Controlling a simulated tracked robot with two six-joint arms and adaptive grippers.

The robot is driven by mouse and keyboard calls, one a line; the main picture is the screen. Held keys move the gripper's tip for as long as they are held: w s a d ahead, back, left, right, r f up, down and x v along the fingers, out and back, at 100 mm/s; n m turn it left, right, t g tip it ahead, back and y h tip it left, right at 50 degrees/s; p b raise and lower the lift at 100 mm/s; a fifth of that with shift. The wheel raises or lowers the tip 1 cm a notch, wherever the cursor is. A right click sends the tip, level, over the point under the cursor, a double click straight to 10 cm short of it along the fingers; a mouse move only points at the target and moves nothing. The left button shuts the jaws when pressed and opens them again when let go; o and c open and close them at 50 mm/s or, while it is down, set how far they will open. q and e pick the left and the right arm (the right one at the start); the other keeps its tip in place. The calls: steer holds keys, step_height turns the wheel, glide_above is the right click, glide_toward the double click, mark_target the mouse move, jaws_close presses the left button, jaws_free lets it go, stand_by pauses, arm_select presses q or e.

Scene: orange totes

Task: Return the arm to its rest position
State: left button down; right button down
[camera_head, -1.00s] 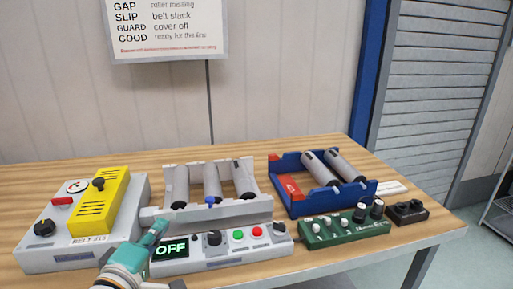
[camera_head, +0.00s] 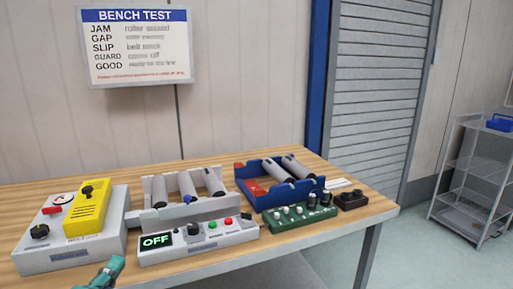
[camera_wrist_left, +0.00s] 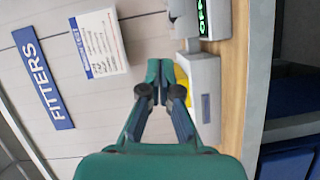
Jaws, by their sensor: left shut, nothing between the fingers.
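My left gripper (camera_head: 108,272) shows at the bottom edge of the head view, in front of the bench's near edge and below the grey box with the yellow cover. In the left wrist view the gripper (camera_wrist_left: 160,82) has its two fingers together, with nothing between them. Behind it there are the grey box (camera_wrist_left: 206,75) and part of the control panel with its green display. Most of the left arm is out of the head view. My right gripper is not in view.
The wooden bench (camera_head: 300,226) holds a grey box with a yellow cover (camera_head: 88,207), a grey roller frame (camera_head: 160,213), an OFF control panel (camera_head: 200,243), a blue roller tray (camera_head: 262,199), a green box (camera_head: 300,216) and a small black box (camera_head: 352,199). A wire shelf (camera_head: 470,180) stands right.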

arm_select(q)
steer(key=w+d+f+m+g+h+p, duration=0.1)
steer(key=d+f+g+p, duration=0.25)
steer(key=f, duration=0.55)
steer(key=d+f+g+h+p, duration=0.1)
steer(key=d+f+g+p, duration=0.2)
steer(key=f, duration=0.6)
steer(key=s+d+f+m+g+p, duration=0.1)
steer(key=s+d+f+m+g, duration=0.1)
steer(key=s+f+m+g, duration=0.1)
steer(key=s+d+f+m+g+h+p, duration=0.1)
steer(key=s+d+f+m+g, duration=0.2)
steer(key=s+f, duration=0.5)
steer(key=s+d+f+m+g+h+p, duration=0.1)
steer(key=s+d+f+m+g, duration=0.1)
steer(key=s+f+m+g, duration=0.2)
steer(key=s+f+m, duration=0.2)
steer(key=s, duration=0.1)
steer(key=shift+s+d+f+p, duration=0.15)
steer(key=shift+d+p, duration=0.1)
steer(key=shift+p, duration=0.1)
